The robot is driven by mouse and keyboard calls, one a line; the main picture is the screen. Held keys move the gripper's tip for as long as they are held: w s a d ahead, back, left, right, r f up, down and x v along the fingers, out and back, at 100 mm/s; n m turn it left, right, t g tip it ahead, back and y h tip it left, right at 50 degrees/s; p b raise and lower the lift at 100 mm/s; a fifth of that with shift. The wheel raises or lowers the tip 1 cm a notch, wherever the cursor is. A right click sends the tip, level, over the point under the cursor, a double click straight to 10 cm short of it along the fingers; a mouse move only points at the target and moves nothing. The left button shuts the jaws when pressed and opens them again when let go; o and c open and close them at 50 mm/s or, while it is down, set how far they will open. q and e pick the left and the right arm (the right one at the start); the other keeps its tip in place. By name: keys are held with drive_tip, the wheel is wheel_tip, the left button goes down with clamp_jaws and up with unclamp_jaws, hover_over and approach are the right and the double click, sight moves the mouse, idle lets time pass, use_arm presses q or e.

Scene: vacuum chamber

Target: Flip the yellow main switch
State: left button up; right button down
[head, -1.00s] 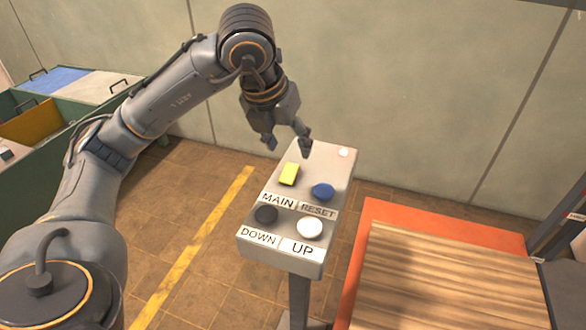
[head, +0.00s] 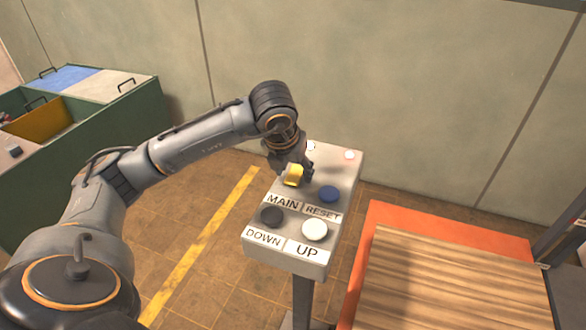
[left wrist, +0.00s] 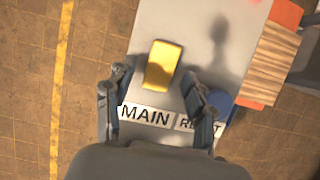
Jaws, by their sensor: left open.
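The yellow main switch (head: 292,177) sits on the grey control panel (head: 315,262) above the MAIN label. It looks tilted in the head view. My left gripper (head: 291,167) is just over it, open, its body covering the panel's back-left part. In the left wrist view the yellow switch (left wrist: 162,66) lies a little ahead of and between the two open fingers (left wrist: 156,77). I cannot tell whether a finger touches it. My right gripper is not in view.
A blue RESET button (head: 329,194), a black DOWN button (head: 271,217) and a white UP button (head: 315,230) share the panel. An orange-edged wooden platform (head: 450,285) stands at right. Green bins (head: 130,125) stand at left. Open floor lies between.

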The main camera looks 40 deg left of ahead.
use_arm(q)
drive_tip(key=shift+w+f, duration=0.1)
drive_tip(key=shift+f, duration=0.25)
clamp_jaws()
drive_tip(key=shift+w+r+g+p, duration=0.35)
drive_tip(key=shift+g+p, duration=0.35)
drive_tip(key=shift+p, duration=0.45)
drive_tip(key=shift+w+a+g+h+p, duration=0.1)
drive_tip(key=shift+g+h+p, duration=0.3)
drive_tip(key=shift+g+p, duration=0.35)
drive_tip(key=shift+w+f+g+p, duration=0.15)
drive_tip(key=shift+g+p, duration=0.15)
drive_tip(key=shift+g, duration=0.35)
